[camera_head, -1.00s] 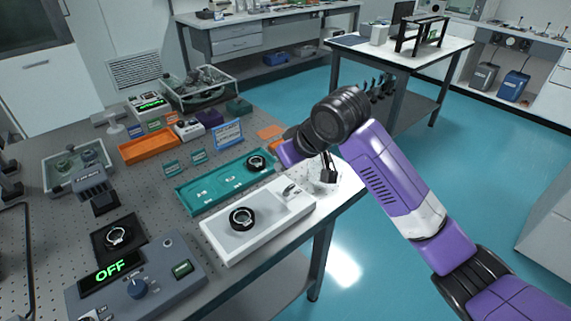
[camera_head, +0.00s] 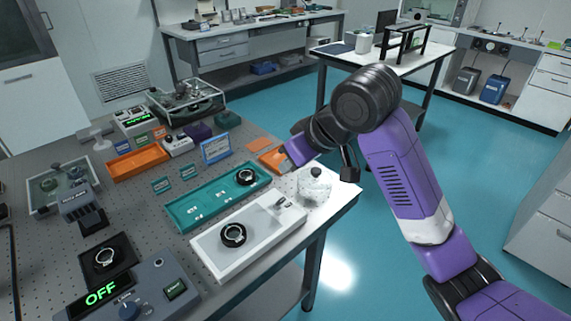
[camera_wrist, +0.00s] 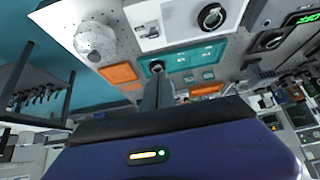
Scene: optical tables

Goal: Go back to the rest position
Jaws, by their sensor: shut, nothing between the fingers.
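My gripper (camera_wrist: 158,82) shows in the wrist view as grey fingers closed together, with nothing between them. In the head view my arm reaches from the lower right to above the right edge of the near table (camera_head: 348,196), and the purple hand is bent toward the left. The fingertips cannot be made out there. The hand appears to be above the table's right corner, near a round speckled white-grey object (camera_head: 314,184), apart from it as far as I can tell. That object also shows in the wrist view (camera_wrist: 95,40).
The near table holds a white tray (camera_head: 262,232) with a black ring mount (camera_head: 233,234), a teal tray (camera_head: 205,206), orange trays (camera_head: 138,163) and a control box reading OFF (camera_head: 140,300). A second table (camera_head: 345,60) stands behind. Blue floor (camera_head: 480,170) is clear at right.

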